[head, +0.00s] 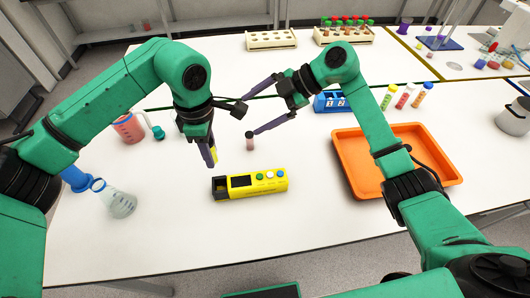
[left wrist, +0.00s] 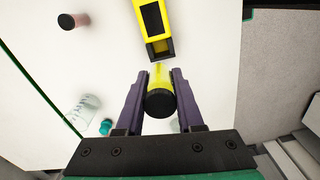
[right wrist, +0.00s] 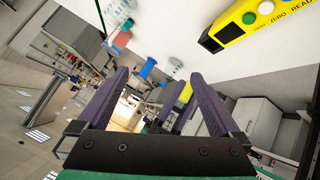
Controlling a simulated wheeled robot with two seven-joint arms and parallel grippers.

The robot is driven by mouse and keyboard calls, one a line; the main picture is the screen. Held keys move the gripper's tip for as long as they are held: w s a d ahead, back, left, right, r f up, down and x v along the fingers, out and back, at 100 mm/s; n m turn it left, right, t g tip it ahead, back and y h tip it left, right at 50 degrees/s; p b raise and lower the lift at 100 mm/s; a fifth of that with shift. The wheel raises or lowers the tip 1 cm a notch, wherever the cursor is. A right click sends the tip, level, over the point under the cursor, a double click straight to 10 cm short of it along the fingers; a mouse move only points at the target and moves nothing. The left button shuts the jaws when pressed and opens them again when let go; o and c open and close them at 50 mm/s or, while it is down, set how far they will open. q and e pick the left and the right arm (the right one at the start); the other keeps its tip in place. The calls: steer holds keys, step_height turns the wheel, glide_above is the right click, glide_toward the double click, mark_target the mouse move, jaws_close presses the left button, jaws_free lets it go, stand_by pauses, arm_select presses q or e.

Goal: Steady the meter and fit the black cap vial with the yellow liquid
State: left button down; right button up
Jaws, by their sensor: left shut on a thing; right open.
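The yellow meter (head: 262,184) lies on the white table, with a dark screen, round buttons and an open socket at its left end. The socket end also shows in the left wrist view (left wrist: 160,48), and the button end in the right wrist view (right wrist: 250,22). My left gripper (head: 213,158) is shut on the black cap vial (left wrist: 160,103) with yellow liquid, held above the table behind the meter's socket end. The cap faces the left wrist camera. My right gripper (head: 250,117) is open and empty, above the table behind the meter, apart from it.
A pink vial with a dark cap (head: 250,141) stands behind the meter. An orange tray (head: 451,180) and a blue rack (head: 330,102) are to the right. A pink beaker (head: 128,128) and a flask (head: 118,204) stand left. The table in front of the meter is clear.

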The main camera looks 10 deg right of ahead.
steer(key=s+a+f+m+g+h, duration=0.1)
steer(key=s+a+f+g+h, duration=0.1)
steer(key=s+f+h, duration=0.15)
arm_select(q)
steer(key=shift+a, duration=0.2)
steer(key=shift+s+d, duration=0.1)
arm_select(e)
steer(key=m+h, duration=0.4)
steer(key=h, duration=0.3)
glide_above(265, 178)
step_height(265, 178, down, 4)
steer(key=shift+y, duration=0.25)
step_height(265, 178, down, 12)
steer(key=shift+r, duration=0.15)
jaws_close()
arm_select(q)
steer(key=shift+f+m, duration=1)
steer(key=shift+f, duration=0.75)
steer(key=shift+f+m, duration=1)
steer(key=shift+f, duration=0.75)
steer(key=shift+f+m, duration=1)
steer(key=shift+f, duration=0.75)
